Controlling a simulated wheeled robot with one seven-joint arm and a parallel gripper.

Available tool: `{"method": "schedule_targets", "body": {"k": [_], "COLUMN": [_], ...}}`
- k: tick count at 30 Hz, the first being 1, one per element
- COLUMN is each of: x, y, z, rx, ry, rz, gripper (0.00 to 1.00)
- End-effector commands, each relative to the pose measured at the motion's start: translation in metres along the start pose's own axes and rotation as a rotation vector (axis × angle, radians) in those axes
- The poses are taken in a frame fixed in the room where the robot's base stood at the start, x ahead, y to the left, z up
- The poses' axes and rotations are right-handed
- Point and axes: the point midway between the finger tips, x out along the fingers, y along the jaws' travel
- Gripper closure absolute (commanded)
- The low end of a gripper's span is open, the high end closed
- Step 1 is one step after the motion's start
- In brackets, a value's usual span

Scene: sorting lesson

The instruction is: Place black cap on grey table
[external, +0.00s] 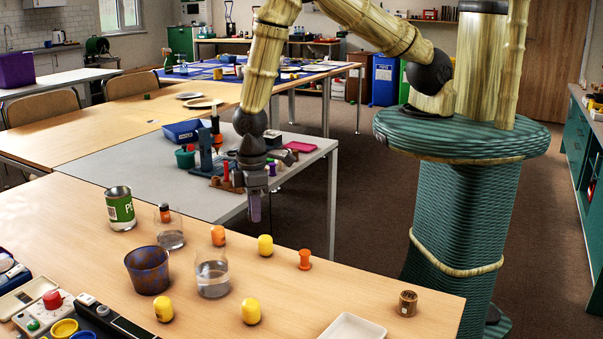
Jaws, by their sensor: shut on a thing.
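The grey table (110,162) stands in the middle, behind the front wooden table. My gripper (255,190) points down near the grey table's front right corner. It is shut on a small, tapered, dark purplish-grey thing (254,208) that hangs below the jaws. I cannot tell for sure whether this is the black cap. I make out no other clear black cap. The held thing appears in the air, apart from the tables.
The front wooden table (330,290) holds a green can (120,208), a purple cup (148,270), glasses (212,275) and several yellow pieces.

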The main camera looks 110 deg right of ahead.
Motion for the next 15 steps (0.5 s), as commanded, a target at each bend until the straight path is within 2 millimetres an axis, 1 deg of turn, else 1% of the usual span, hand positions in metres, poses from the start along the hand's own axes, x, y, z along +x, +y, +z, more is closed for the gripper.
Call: {"method": "schedule_targets", "body": {"k": [1,8,9,11,15], "x": [-0.004,-0.016,-0.019,-0.022,-0.03], "y": [-0.019,-0.096,-0.109,-0.128,-0.174], "z": [-0.001,0.005,0.007,0.011,0.026], "rx": [-0.016,-0.046,-0.053,-0.061,-0.079], "ry": [0.002,0.001,0.002,0.003,0.002], "rz": [0.0,0.001,0.001,0.001,0.0], "gripper": [0.98,0.98,0.98,0.98,0.98]}}
